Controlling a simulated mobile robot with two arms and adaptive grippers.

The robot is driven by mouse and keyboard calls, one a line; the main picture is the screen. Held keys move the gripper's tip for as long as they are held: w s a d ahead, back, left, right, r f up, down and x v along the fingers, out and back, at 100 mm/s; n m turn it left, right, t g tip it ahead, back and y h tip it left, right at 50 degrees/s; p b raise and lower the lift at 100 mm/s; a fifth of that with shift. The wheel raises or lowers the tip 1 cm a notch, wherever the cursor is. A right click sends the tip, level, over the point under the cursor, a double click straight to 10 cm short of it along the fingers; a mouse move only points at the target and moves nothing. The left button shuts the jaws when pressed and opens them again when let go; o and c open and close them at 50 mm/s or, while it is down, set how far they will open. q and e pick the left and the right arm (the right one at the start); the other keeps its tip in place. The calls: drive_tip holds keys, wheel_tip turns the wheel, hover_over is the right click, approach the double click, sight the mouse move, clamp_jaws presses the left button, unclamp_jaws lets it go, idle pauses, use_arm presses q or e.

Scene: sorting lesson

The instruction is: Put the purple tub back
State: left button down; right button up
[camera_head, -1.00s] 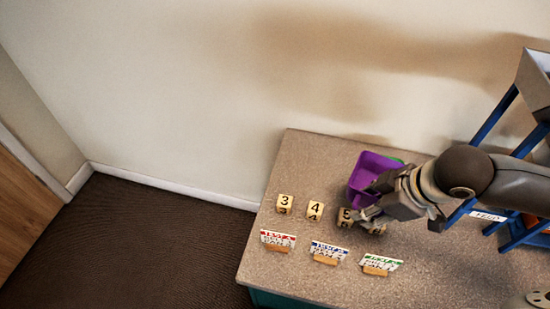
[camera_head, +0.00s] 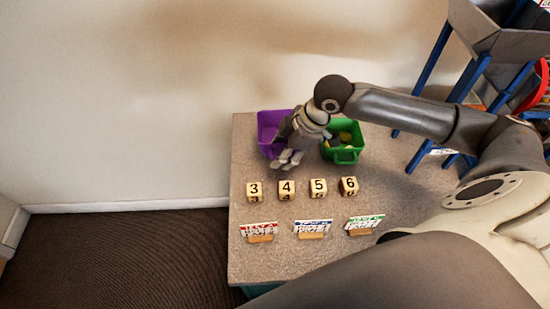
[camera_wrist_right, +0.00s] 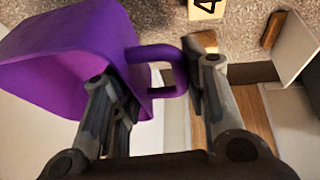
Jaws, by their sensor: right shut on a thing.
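The purple tub (camera_head: 268,122) is at the back left of the speckled table, behind the cubes numbered 3 and 4. My right gripper (camera_head: 287,160) is at its near right side and hides part of it. In the right wrist view the tub (camera_wrist_right: 70,50) fills the upper left, and its loop handle (camera_wrist_right: 158,55) lies between the fingers of the gripper (camera_wrist_right: 160,84), which is shut on it. I cannot tell whether the tub touches the table. My left gripper is not in view.
A green tub (camera_head: 343,157) with things inside stands right of the gripper. Cubes 3 (camera_head: 255,190), 4 (camera_head: 286,189), 5 (camera_head: 318,188) and 6 (camera_head: 348,186) stand in a row, with cards (camera_head: 313,229) in front. A blue-framed rack (camera_head: 432,75) is at right.

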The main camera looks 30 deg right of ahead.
sight(275, 153)
drive_tip(key=w+f, duration=0.1)
drive_tip(key=f, duration=0.1)
drive_tip(key=w+f, duration=0.2)
drive_tip(key=shift+w+a+f, duration=0.1)
drive_tip(key=shift+w+f, duration=0.05)
drive_tip(key=shift+w, duration=0.1)
drive_tip(key=shift+f, duration=1.55)
drive_tip(key=o, duration=1)
drive_tip(key=shift+f, duration=0.1)
drive_tip(key=v, duration=1.2)
drive_tip(key=shift+p, duration=0.3)
drive_tip(key=shift+a, duration=0.15)
